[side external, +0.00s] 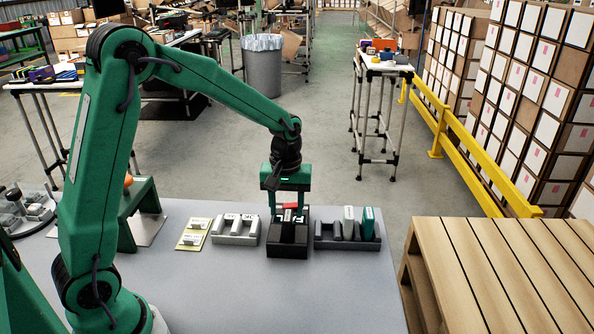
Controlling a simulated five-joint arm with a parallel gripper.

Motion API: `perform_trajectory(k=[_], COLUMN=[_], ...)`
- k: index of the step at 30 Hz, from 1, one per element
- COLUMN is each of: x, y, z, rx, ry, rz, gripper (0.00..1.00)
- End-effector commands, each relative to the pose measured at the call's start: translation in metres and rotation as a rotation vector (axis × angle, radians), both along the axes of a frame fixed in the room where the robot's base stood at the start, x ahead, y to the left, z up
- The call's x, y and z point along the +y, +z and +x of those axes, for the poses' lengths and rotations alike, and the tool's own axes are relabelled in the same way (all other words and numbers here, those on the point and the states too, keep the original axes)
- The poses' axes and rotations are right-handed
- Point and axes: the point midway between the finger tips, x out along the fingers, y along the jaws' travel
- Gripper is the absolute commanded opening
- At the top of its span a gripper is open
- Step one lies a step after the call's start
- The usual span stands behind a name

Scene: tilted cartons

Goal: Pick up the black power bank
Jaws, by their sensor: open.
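My green gripper (288,216) points straight down over a black holder (287,252) near the middle of the grey table. Its fingers are open and reach down to the top of the holder. A dark block (287,233) shows in the holder below and between the fingertips; it looks like the black power bank, but it is small and partly covered. A small red thing (290,206) shows between the fingers. I cannot tell whether the fingers touch either one.
A dark slotted rack (326,243) on the right holds a grey slab (349,222) and a teal slab (368,222). A light grey slotted rack (237,238) and a yellow pad (194,233) stand to the left. The front of the table is clear.

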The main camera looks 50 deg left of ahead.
Motion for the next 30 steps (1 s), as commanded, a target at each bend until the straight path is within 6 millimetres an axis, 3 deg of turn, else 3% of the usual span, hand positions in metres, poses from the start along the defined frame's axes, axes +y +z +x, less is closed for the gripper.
perform_trajectory(k=[9, 26, 30], x=[-0.001, -0.001, -0.001], y=[-0.034, -0.037, -0.037], z=[0.002, 0.002, 0.002], rx=[0.001, -0.001, -0.001], ry=[0.0, 0.0, 0.0], rz=[0.0, 0.0, 0.0], gripper=[0.47, 0.47, 0.24])
